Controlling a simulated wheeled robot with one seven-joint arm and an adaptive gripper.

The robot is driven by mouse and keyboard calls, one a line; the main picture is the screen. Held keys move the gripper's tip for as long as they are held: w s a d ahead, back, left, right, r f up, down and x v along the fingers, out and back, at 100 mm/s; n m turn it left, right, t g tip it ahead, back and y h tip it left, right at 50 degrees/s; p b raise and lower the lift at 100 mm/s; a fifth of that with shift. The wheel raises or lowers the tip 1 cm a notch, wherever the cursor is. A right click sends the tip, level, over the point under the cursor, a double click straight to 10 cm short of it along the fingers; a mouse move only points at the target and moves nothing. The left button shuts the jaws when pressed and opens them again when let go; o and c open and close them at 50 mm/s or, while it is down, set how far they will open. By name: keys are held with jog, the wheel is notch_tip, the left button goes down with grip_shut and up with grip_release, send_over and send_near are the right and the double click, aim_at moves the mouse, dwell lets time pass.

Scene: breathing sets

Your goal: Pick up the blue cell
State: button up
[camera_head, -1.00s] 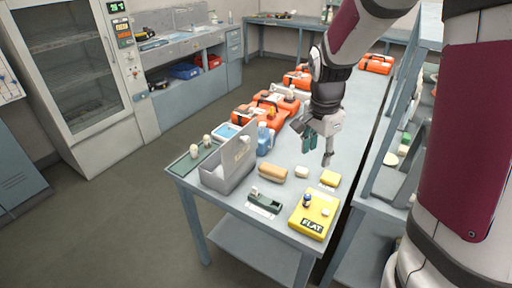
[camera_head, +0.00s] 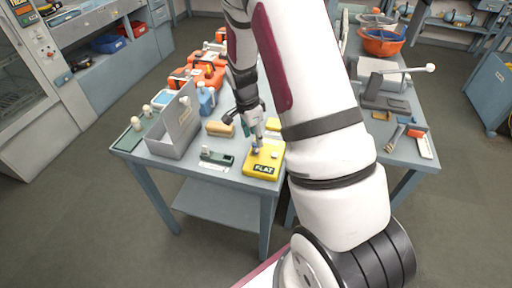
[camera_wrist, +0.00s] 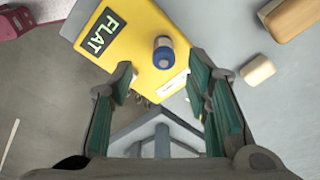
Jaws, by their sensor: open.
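The blue cell (camera_wrist: 163,55), a small upright cylinder with a blue body and a pale top, stands on the yellow box marked FLAT (camera_wrist: 140,25). In the wrist view it sits between and just beyond the fingertips of my gripper (camera_wrist: 160,66), which is open and empty. I cannot tell whether the fingers touch anything. In the head view my gripper (camera_head: 256,141) points down over the yellow box (camera_head: 250,164), near the bench's front right corner. The cell is mostly hidden there by the fingers.
A grey open-topped bin (camera_head: 170,146) stands left on the bench, with a green device (camera_head: 216,157) and a tan roll (camera_head: 220,128) between it and the box. A blue bottle (camera_head: 206,100) and orange cases (camera_head: 200,75) are behind. A small cream block (camera_wrist: 258,70) lies beside the box.

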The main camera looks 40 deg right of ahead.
aim_at(255, 142)
jog(key=shift+w+d+f+p, duration=0.1)
jog(key=shift+f+p, duration=0.1)
jog(key=shift+f, duration=0.7)
jog(key=shift+d+f+p, duration=0.15)
jog(key=shift+f+p, duration=0.1)
jog(key=shift+f, duration=0.65)
jog(key=shift+w+d+f+p, duration=0.1)
jog(key=shift+f+p, duration=0.1)
jog(key=shift+f, duration=0.7)
grip_shut()
